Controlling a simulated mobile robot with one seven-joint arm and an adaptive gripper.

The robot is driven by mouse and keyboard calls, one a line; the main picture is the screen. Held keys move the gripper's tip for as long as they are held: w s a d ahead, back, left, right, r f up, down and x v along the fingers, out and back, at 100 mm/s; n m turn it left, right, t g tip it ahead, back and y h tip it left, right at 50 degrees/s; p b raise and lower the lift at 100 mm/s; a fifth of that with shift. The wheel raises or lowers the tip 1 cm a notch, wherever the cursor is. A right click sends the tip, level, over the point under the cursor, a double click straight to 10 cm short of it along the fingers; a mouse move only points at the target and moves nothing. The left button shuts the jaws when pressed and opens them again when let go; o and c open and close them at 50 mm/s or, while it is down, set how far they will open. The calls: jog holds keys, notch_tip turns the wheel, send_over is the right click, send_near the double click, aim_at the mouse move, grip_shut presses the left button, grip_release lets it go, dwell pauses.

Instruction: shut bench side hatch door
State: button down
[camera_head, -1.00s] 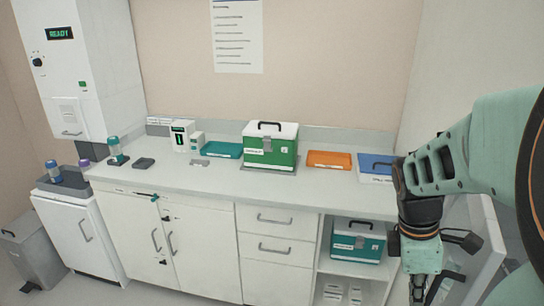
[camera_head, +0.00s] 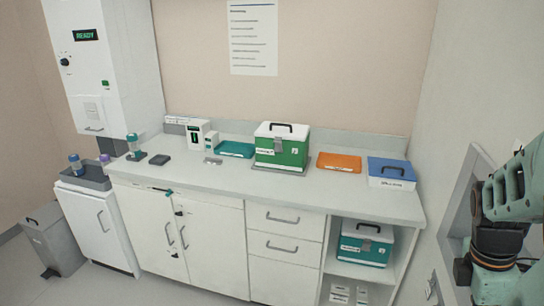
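A pale grey hatch frame (camera_head: 466,172) stands out on the right wall, beside the right end of the bench. My arm covers much of this area, so I cannot tell how far the hatch door is open. A small light panel with a dark handle-like detail (camera_head: 433,288) shows lower down, left of my arm; I cannot tell whether it is part of the door. My teal and dark wrist hangs down in front of the hatch area at the right edge. My gripper's fingers are below the picture's edge.
The white bench (camera_head: 225,190) carries a green box (camera_head: 283,152), an orange tray (camera_head: 339,163), a blue-lidded box (camera_head: 391,176) and a teal tray (camera_head: 235,150). A teal case (camera_head: 362,250) sits on the open shelf below. A grey bin (camera_head: 53,240) stands at far left.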

jog(key=shift+s+d+r, duration=0.1)
jog(key=shift+s+d, duration=0.25)
jog(key=shift+d, duration=0.3)
jog(key=shift+d, duration=0.1)
